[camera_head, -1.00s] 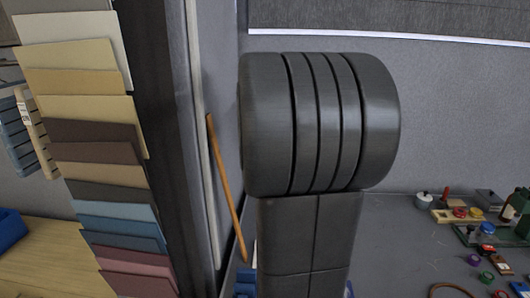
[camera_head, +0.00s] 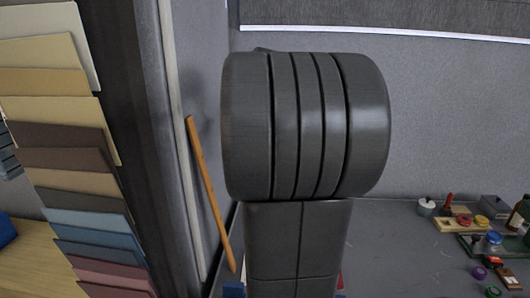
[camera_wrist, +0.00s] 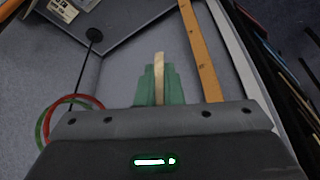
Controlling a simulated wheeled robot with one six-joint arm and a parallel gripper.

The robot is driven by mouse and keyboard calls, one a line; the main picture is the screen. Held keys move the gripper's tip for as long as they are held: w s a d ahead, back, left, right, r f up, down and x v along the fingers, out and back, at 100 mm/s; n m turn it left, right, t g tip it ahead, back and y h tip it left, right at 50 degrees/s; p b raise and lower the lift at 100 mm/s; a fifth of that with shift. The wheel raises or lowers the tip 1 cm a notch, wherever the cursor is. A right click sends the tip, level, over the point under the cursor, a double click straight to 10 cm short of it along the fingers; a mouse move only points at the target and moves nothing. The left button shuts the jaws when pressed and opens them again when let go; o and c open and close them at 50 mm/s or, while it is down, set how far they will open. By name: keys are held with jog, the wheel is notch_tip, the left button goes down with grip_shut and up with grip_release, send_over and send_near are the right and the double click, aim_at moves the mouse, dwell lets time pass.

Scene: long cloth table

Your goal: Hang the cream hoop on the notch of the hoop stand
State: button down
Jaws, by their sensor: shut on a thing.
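My gripper (camera_wrist: 159,85) is at the middle of the wrist view, with stepped green fingers closed on a pale cream-tan strip (camera_wrist: 160,62). The strip looks like the cream hoop seen edge-on; its round outline does not show. To the left, a thin black rod with a round dark end (camera_wrist: 94,35) may be part of the hoop stand. A red hoop (camera_wrist: 97,101) and a green hoop (camera_wrist: 40,126) show near its lower end, partly hidden by my gripper body. I cannot make out the notch. In the head view my arm hides the gripper and hoop.
A wooden stick (camera_head: 207,190) leans by the wall; it also shows in the wrist view (camera_wrist: 197,45). Coloured swatches (camera_head: 75,175) hang at left. Several small items, including a white pot (camera_head: 426,207), stand on the grey table (camera_head: 390,250) at right.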

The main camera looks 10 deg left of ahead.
jog(key=w+f+p, duration=0.1)
jog(key=w+p, duration=0.4)
jog(key=w, duration=0.9)
jog(key=shift+w+f, duration=0.2)
jog(key=shift+w, duration=0.15)
dwell(0.9)
dwell(0.6)
jog(key=c, duration=1.5)
grip_release()
jog(key=v, duration=1.3)
jog(key=shift+r, duration=0.35)
